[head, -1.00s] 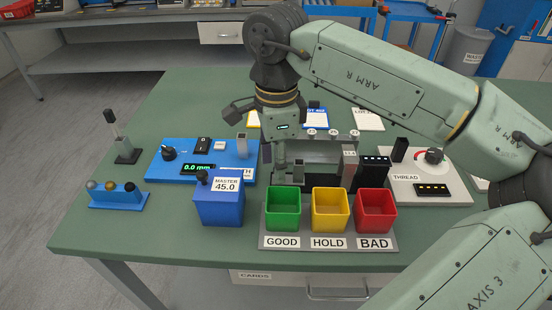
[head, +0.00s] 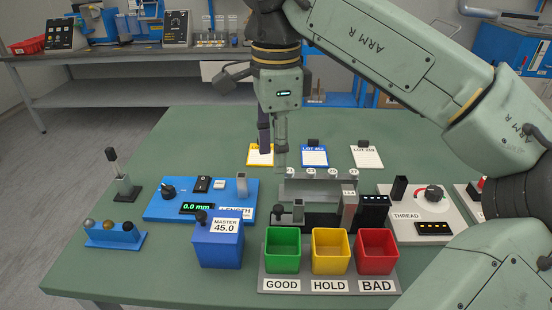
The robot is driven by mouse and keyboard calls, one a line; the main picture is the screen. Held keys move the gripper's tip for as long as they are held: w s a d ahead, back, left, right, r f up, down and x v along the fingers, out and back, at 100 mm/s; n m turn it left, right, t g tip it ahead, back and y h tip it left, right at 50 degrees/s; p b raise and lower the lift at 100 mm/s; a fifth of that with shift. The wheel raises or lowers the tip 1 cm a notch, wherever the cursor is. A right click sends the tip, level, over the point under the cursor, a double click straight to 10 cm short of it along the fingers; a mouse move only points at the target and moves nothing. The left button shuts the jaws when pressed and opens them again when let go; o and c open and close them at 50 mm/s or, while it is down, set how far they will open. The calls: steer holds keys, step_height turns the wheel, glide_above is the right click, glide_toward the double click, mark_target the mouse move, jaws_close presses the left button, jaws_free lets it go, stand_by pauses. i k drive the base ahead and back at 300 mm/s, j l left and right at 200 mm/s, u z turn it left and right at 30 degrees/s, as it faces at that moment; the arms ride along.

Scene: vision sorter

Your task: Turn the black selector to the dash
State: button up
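A black round knob (head: 168,191), which looks like the black selector, sits on the left part of the blue LENGTH gauge (head: 155,213). Its pointer and any dash mark are too small to read. The gauge's display (head: 197,207) shows 0.0 mm in green. My gripper (head: 272,160) hangs pointing down above the middle of the table, to the right of the gauge and apart from the knob. Nothing shows held in it. The spacing of its fingers is unclear from this angle.
The blue MASTER 45.0 block (head: 220,250) stands in front of the gauge. Green (head: 283,262), yellow (head: 331,262) and red (head: 377,262) bins stand front right. A grey rack (head: 345,186) is behind them. The white THREAD gauge (head: 408,231) is at right. The table's back left is clear.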

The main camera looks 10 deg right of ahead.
mark_target(168, 192)
steer(key=k, duration=1)
